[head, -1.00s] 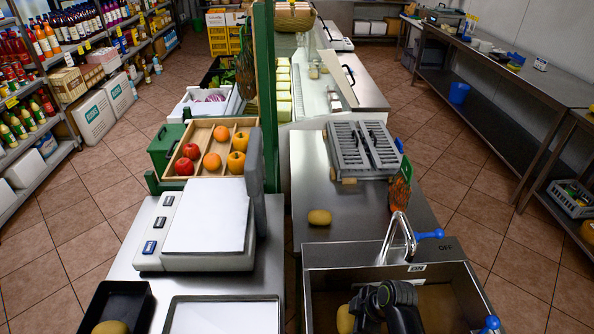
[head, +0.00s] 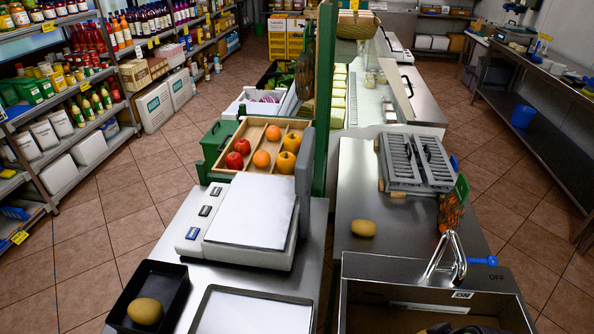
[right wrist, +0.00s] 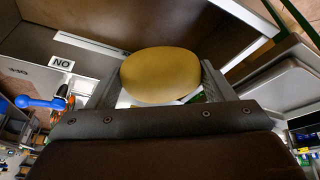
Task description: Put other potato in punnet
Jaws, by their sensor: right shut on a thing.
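A yellow-brown potato (right wrist: 160,75) is held between the fingers of my right gripper (right wrist: 162,82) in the right wrist view. In the head view only a dark part of my right arm shows at the bottom edge, over the sink, and the held potato is out of sight there. Another potato (head: 145,311) lies in a black punnet (head: 170,275) at the lower left. A third potato (head: 363,228) lies on the steel counter behind the sink. My left gripper is not in view.
A steel sink (head: 372,268) with a tap (head: 447,258) is at the lower right. A scale (head: 250,215) and a metal tray (head: 250,312) stand beside the punnet. A fruit crate (head: 240,170), a grey slatted device (head: 415,160) and a green post (head: 325,90) stand behind.

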